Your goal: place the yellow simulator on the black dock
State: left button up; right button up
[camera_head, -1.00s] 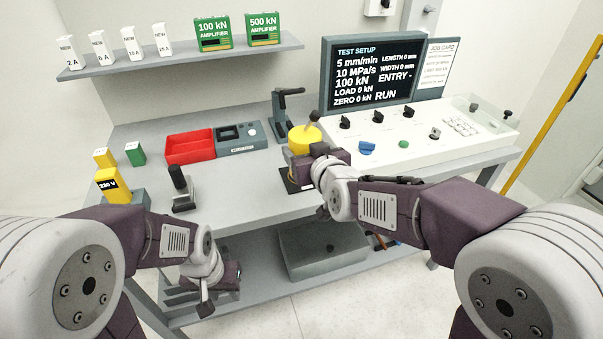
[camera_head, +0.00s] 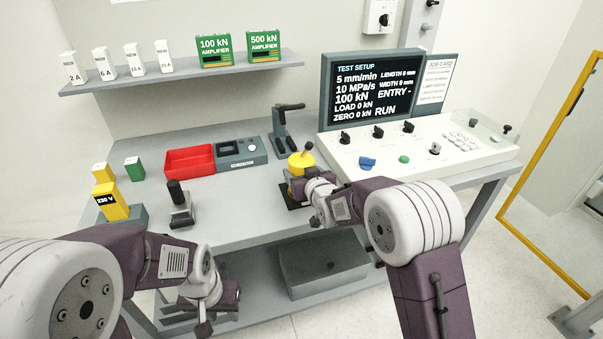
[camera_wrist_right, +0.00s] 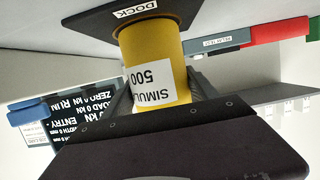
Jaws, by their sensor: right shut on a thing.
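In the right wrist view, the simulator (camera_wrist_right: 158,60) shows upside down with a white label, between my right gripper's fingers (camera_wrist_right: 160,85). Its lower end is at the black dock (camera_wrist_right: 110,20), a plate marked DOCK; I cannot tell whether it rests fully on it. In the head view the arm mostly covers the dock (camera_head: 291,201). My left gripper (camera_head: 185,298) hangs low before the bench, its fingers apart and empty.
A black-handled device (camera_head: 180,205) and a yellow 230 V block (camera_head: 112,202) stand left. A red tray (camera_head: 190,158), a grey meter box (camera_head: 240,152) and a dark stand (camera_head: 283,130) are behind. The white control panel (camera_head: 420,150) lies close on the right.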

jog(key=shift+r, duration=0.1)
jog(key=o, duration=1.9)
jog(key=shift+f, duration=0.2)
jog(key=shift+s, duration=0.1)
jog(key=shift+r, duration=0.15)
jog(key=shift+s+r, duration=0.1)
jog(key=shift+r, duration=0.05)
jog(key=v, duration=1.1)
jog(key=shift+s+d, duration=0.15)
jog(key=shift+s, duration=0.2)
